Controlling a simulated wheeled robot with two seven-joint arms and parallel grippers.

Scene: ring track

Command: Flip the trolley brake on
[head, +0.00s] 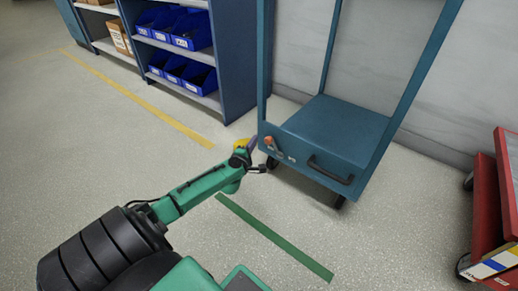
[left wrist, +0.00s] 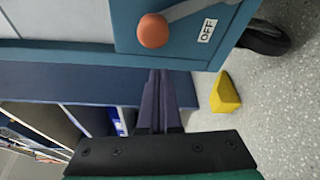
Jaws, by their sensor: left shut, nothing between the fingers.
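The teal trolley (head: 335,130) stands against the wall, with its brake on the front panel. The brake lever has an orange knob (head: 268,140); the knob (left wrist: 152,31) and part of the grey lever (left wrist: 190,11) show large in the left wrist view. A white label reading OFF (left wrist: 207,30) is beside the lever. The lever's pivot is out of that view. My left gripper (head: 253,143) is just left of the panel near the knob. Its dark purple fingers (left wrist: 157,78) are shut and empty, apart from the knob. My right gripper is not in view.
A yellow wedge (left wrist: 225,93) lies on the floor near the trolley's wheel (left wrist: 265,38). The trolley has a dark handle (head: 330,171). A blue shelf unit (head: 236,60) with blue bins stands left of it. A red cart (head: 487,205) is at right.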

